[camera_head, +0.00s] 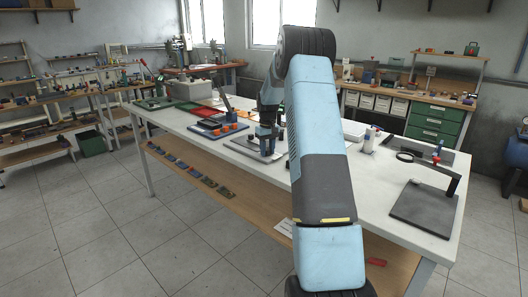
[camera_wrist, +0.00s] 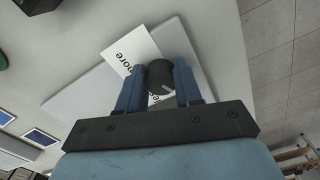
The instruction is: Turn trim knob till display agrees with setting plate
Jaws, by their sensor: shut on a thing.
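In the wrist view a black round knob (camera_wrist: 160,74) stands between the two blue fingers of my gripper (camera_wrist: 157,82), which is shut on it. A pale mark shows on the knob's near side. A white card (camera_wrist: 132,47) lies behind the knob on a grey panel (camera_wrist: 80,103); it reads "more", and its other word is mostly hidden by the fingers. In the head view my gripper (camera_head: 267,142) is low over a grey plate (camera_head: 246,147) on the bench, and my arm hides part of it. I cannot make out a display or a setting plate reading.
The white bench (camera_head: 380,198) also holds red and green trays (camera_head: 196,108) at left and a magnifier stand on a dark base (camera_head: 425,205) at right. Small dark parts line the shelf below (camera_head: 190,172). The bench front right of my arm is fairly clear.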

